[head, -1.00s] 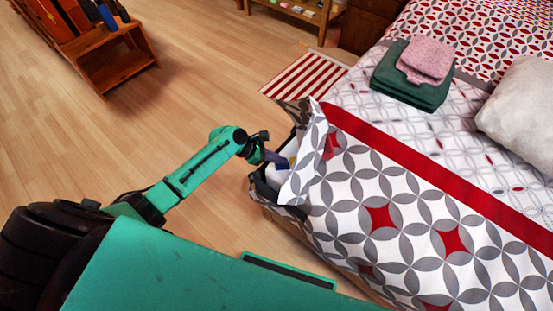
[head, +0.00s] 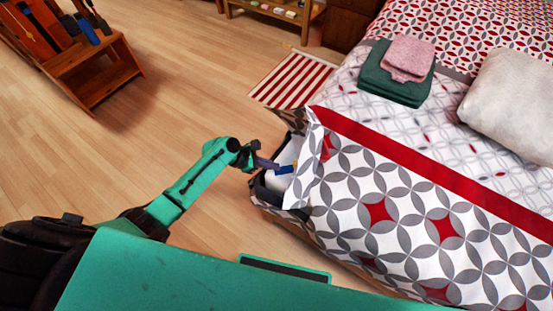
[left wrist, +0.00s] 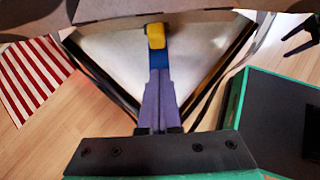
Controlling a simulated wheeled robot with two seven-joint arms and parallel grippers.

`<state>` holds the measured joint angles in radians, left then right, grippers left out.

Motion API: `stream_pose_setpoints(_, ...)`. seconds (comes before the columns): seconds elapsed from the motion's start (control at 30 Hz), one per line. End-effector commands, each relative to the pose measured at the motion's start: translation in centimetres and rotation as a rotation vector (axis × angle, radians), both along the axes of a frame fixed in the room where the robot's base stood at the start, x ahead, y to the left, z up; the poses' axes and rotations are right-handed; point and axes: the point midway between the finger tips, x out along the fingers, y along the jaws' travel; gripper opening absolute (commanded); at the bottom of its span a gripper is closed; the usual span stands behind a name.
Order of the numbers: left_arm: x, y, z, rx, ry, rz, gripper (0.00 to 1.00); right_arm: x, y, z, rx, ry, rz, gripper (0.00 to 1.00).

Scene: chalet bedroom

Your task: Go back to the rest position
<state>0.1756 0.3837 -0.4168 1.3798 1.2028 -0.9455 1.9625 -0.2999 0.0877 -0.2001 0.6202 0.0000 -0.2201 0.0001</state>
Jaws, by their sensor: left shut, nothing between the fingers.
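My left gripper (head: 270,164) is shut and empty, reaching into the open black-rimmed corner at the foot of the bed (head: 400,215). Its purple-grey fingers (left wrist: 160,98) are together in the left wrist view. Just beyond the fingertips lies a small blue and yellow thing (left wrist: 156,42), over a white surface (left wrist: 195,65). It also shows in the head view as a blue piece (head: 285,169). In the wrist view the fingertips overlap its blue end, and I cannot tell whether they touch.
A patterned cover (head: 345,190) hangs over the bed corner beside my gripper. Folded green and pink cloths (head: 408,60) and a pillow (head: 515,105) lie on the bed. A red-striped rug (head: 293,80) lies behind. A wooden shelf (head: 100,75) stands far left; the floor (head: 185,110) between is clear.

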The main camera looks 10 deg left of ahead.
Motion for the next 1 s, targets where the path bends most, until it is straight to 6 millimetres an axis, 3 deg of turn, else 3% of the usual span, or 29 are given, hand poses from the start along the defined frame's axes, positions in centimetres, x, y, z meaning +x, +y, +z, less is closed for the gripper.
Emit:
stream_pose_setpoints(0.03,-0.4,1.5,1.7,0.008,-0.006,0.002,0.00,0.0,0.5,1.0,0.006,0.000,0.000,0.75)
stream_pose_setpoints(0.1,-1.0,3.0,2.9,0.009,-0.005,0.003,0.00,0.0,1.1,1.4,0.016,0.000,-0.003,0.75)
stream_pose_setpoints(0.3,-2.2,5.8,5.5,0.007,-0.003,0.002,0.00,0.0,0.9,2.0,0.013,0.000,-0.002,0.75)
stream_pose_setpoints(0.47,-2.4,6.3,5.9,0.007,-0.003,0.002,0.00,0.0,-0.1,2.0,-0.001,0.000,-0.002,0.75)
stream_pose_setpoints(0.7,-2.5,6.5,5.5,0.017,-0.010,0.001,0.00,0.0,0.1,2.1,0.001,0.000,-0.003,0.75)
stream_pose_setpoints(0.77,-2.7,7.3,4.2,0.060,-0.036,-0.009,0.00,0.0,0.1,2.3,0.002,0.000,-0.003,0.75)
stream_pose_setpoints(0.87,-4.3,10.2,-0.7,0.240,-0.134,-0.079,0.00,0.0,0.3,2.9,0.004,0.000,-0.003,0.75)
stream_pose_setpoints(0.97,-8.9,14.3,-7.4,0.531,-0.247,-0.298,0.00,0.0,0.6,3.7,0.007,0.001,-0.003,0.75)
stream_pose_setpoints(1.0,-11.5,15.6,-9.9,0.646,-0.288,-0.434,0.00,0.0,0.7,4.0,0.010,0.000,-0.004,0.75)
